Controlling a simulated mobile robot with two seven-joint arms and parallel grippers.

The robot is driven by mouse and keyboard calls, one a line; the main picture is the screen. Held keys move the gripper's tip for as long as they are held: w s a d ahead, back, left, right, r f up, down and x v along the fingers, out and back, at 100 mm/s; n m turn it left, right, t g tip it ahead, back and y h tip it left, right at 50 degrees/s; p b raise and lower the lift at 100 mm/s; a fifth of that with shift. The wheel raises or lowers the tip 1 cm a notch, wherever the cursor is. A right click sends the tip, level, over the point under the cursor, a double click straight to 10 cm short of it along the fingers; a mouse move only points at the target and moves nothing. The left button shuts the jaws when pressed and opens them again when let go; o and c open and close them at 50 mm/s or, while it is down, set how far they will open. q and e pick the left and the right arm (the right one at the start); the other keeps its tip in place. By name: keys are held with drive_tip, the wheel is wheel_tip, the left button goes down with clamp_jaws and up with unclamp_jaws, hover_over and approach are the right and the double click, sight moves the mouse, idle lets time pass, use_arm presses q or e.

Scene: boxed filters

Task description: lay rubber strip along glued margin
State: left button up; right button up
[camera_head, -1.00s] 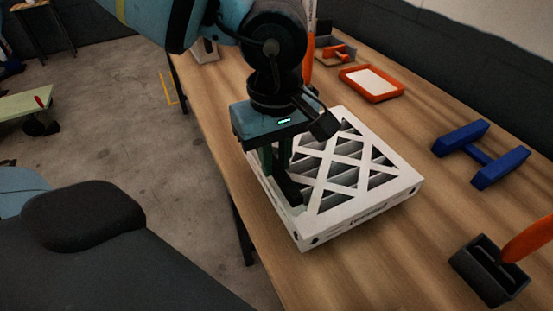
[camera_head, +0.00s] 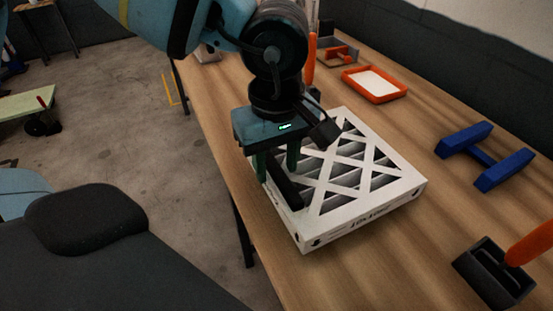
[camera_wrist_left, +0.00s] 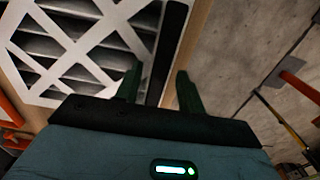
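The boxed filter (camera_head: 385,204) lies flat on the bench, its white frame and lattice facing up over dark pleats. It also shows at the upper left of the left wrist view (camera_wrist_left: 105,27). A black rubber strip (camera_head: 286,188) lies along the filter's left margin; in the left wrist view the strip (camera_wrist_left: 172,38) runs between my fingers. My left gripper (camera_head: 277,166) is above that margin, fingers spread either side of the strip with a visible gap in the left wrist view (camera_wrist_left: 158,85). Part of the strip is hidden behind the gripper. My right gripper is not in view.
The wooden bench (camera_head: 375,255) has clear room right of the filter. A blue H-shaped holder (camera_head: 483,156), an orange-rimmed tray (camera_head: 373,84) and a black holder (camera_head: 492,274) with an orange handle (camera_head: 530,243) stand there. The bench's left edge is close to the filter.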

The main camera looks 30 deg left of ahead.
sight(277, 169)
use_arm(q)
wheel_tip(277, 169, up, 12)
drive_tip(key=shift+r, duration=0.15)
idle(0.3)
